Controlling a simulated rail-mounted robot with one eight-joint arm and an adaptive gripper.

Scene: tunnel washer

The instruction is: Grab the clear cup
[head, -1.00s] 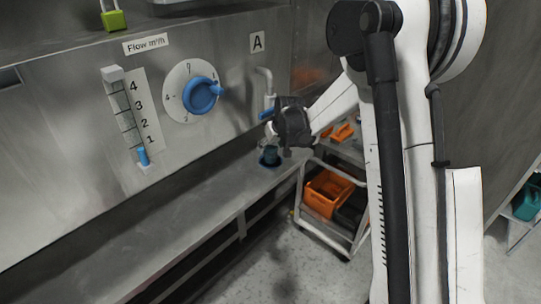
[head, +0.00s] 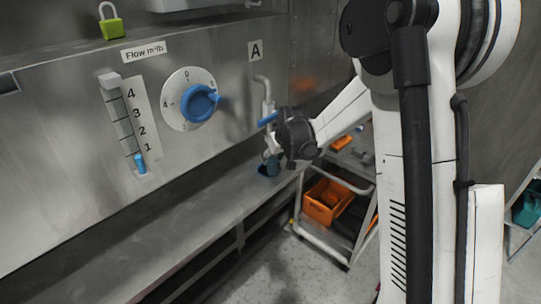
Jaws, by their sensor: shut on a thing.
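The clear cup (head: 273,164) is small and see-through, below the tap at the far end of the steel ledge. A dark blue round spot shows at and around it, and its outline is hard to make out. My gripper (head: 281,158) is dark grey and reaches in from the right. Its fingers point down at the cup and are shut on it. The fingers and the gripper body hide part of the cup, and I cannot tell whether its base touches the ledge.
The tap (head: 266,95) with a blue lever (head: 267,119) is close above my gripper. A trolley (head: 325,243) with orange bins (head: 327,198) stands right of the ledge. The steel ledge (head: 180,221) is clear towards the front. A blue dial (head: 199,103) is on the panel.

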